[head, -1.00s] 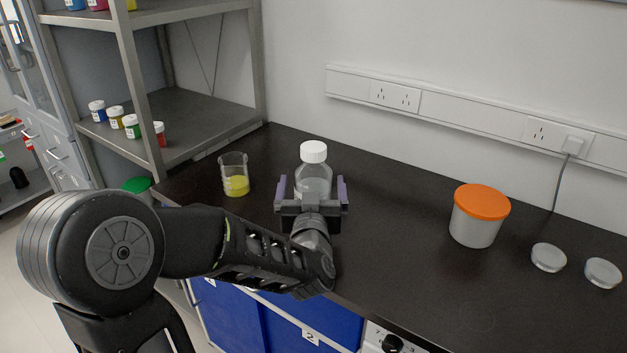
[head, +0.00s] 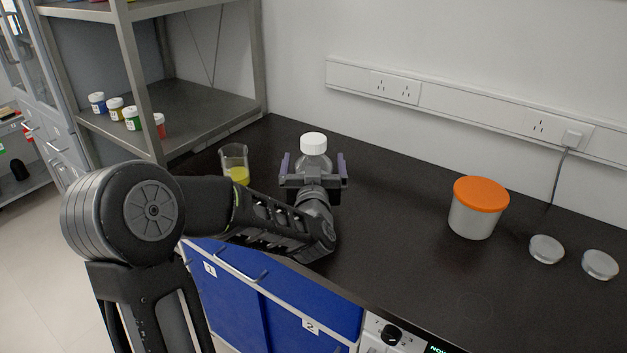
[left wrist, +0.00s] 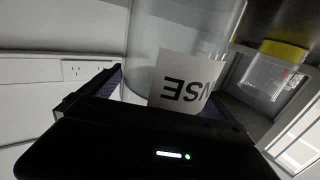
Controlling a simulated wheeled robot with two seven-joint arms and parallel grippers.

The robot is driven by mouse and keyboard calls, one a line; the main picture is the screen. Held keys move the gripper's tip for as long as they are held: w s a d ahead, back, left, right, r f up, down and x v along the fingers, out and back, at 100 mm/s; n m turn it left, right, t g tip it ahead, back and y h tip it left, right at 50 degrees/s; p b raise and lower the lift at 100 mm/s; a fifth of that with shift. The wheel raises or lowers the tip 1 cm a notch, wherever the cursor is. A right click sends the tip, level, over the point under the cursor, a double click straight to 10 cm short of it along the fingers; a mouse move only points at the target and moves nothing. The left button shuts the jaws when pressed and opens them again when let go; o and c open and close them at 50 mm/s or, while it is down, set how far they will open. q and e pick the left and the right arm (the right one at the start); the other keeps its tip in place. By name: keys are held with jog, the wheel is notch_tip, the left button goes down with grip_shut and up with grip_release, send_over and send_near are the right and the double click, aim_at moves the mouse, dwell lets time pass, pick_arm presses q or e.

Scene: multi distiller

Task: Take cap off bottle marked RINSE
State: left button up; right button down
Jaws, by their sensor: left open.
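A clear bottle (head: 316,161) with a white cap (head: 313,143) stands upright on the dark bench. In the left wrist view the bottle (left wrist: 165,50) fills the middle, and its white label (left wrist: 188,82) shows upside-down letters ending in "NSE"; the rest is cut off. The cap is on the bottle. My left gripper (head: 314,168) is open, with one finger on each side of the bottle's body, below the cap. Its palm hides the lower part of the bottle in the head view. My right gripper is not in view.
A beaker with yellow liquid (head: 235,166) stands left of the bottle. A white tub with an orange lid (head: 477,207) and two grey lids (head: 546,249) are at the right. Shelves (head: 190,112) rise at the left, and the wall is behind. The bench between bottle and tub is clear.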

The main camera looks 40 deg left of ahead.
pick_arm(q)
jog(key=shift+c, duration=0.2)
dwell(0.3)
jog(key=c, duration=2.1)
jog(key=shift+r, duration=0.2)
